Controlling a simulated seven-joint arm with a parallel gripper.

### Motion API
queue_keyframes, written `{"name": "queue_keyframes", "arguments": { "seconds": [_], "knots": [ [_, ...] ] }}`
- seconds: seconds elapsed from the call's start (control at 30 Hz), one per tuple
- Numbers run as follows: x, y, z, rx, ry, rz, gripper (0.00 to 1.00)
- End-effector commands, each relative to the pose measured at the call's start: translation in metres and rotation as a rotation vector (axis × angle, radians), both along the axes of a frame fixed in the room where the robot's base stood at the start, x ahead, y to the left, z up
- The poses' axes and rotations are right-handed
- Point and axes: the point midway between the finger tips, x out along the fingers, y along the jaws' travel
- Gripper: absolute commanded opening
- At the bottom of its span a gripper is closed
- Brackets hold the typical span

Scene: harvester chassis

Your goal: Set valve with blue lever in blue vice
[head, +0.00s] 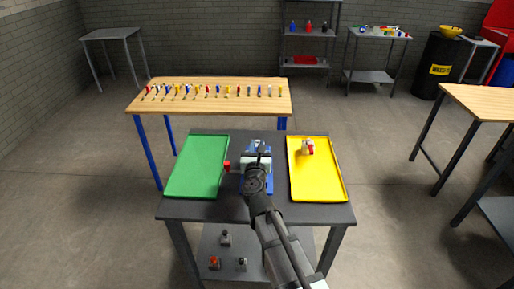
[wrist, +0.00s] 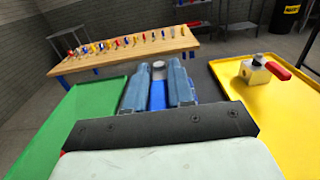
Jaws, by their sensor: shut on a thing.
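The blue vice (head: 269,184) is on the grey table between the green and yellow trays, mostly hidden by my arm. My gripper (wrist: 158,76) is over the vice. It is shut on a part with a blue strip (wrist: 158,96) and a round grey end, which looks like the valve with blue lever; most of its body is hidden. I cannot tell whether that part touches the vice or sits in it. A red piece (head: 227,165) sticks out left of my gripper; I cannot tell what it belongs to.
The green tray (head: 184,186) is empty. The yellow tray (head: 325,190) holds a valve with red lever (head: 308,147). Several small parts stand on the lower shelf (head: 255,240). A wooden table (head: 215,105) with a row of several coloured tools stands behind.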

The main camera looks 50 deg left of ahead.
Motion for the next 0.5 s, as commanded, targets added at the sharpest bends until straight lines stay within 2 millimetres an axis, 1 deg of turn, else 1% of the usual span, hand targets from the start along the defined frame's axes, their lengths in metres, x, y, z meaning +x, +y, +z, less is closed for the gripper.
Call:
{"name": "queue_keyframes", "arguments": {
  "seconds": [0.27, 0.5],
  "knots": [
    [0.0001, -0.0001, -0.0003, 0.0, -0.001, 0.0, 0.0],
    [0.0002, -0.0001, -0.0053, 0.0, 0.0, -0.001, 0.0]
  ]
}}
